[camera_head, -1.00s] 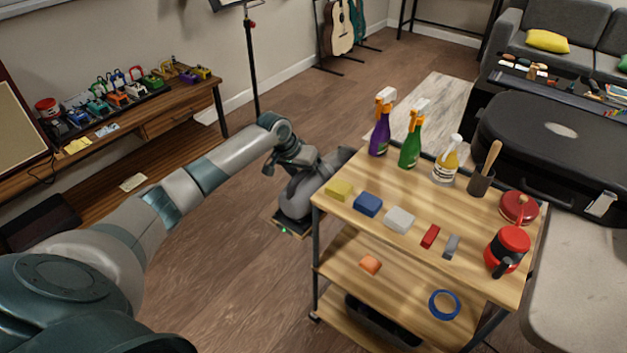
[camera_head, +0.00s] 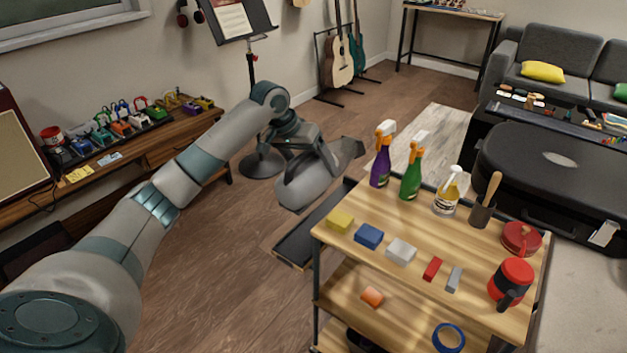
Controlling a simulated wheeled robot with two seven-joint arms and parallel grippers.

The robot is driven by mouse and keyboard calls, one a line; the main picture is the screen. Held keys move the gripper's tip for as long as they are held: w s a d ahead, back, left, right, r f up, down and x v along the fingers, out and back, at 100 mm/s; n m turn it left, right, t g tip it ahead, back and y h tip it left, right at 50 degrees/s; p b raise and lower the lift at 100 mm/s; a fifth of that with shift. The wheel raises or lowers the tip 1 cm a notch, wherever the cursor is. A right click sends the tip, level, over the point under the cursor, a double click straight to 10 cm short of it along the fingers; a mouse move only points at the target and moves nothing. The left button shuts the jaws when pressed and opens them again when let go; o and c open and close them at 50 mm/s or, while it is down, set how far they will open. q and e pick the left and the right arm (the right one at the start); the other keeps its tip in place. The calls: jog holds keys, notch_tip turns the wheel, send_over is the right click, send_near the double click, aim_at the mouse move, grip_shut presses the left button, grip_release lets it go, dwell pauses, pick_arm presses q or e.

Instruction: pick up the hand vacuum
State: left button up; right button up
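The hand vacuum (camera_head: 309,183) is a grey rounded body with a dark nozzle pointing right, left of the cart and beyond its near left corner. My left gripper (camera_head: 296,148) is at its upper side, shut on it and holding it up. The fingertips are partly hidden against the vacuum. A dark flat-topped stand (camera_head: 300,240) shows below the vacuum, which appears clear of it. My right gripper is not in view.
The wooden cart (camera_head: 345,260) holds spray bottles (camera_head: 411,180), coloured blocks (camera_head: 369,236) and a red-black canister (camera_head: 510,282). A pedal bench (camera_head: 190,140) stands left, guitars (camera_head: 337,62) behind, a black case (camera_head: 550,165) right. Floor left of the cart is open.

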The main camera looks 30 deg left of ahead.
pick_arm(q)
jog(key=shift+r, duration=0.95)
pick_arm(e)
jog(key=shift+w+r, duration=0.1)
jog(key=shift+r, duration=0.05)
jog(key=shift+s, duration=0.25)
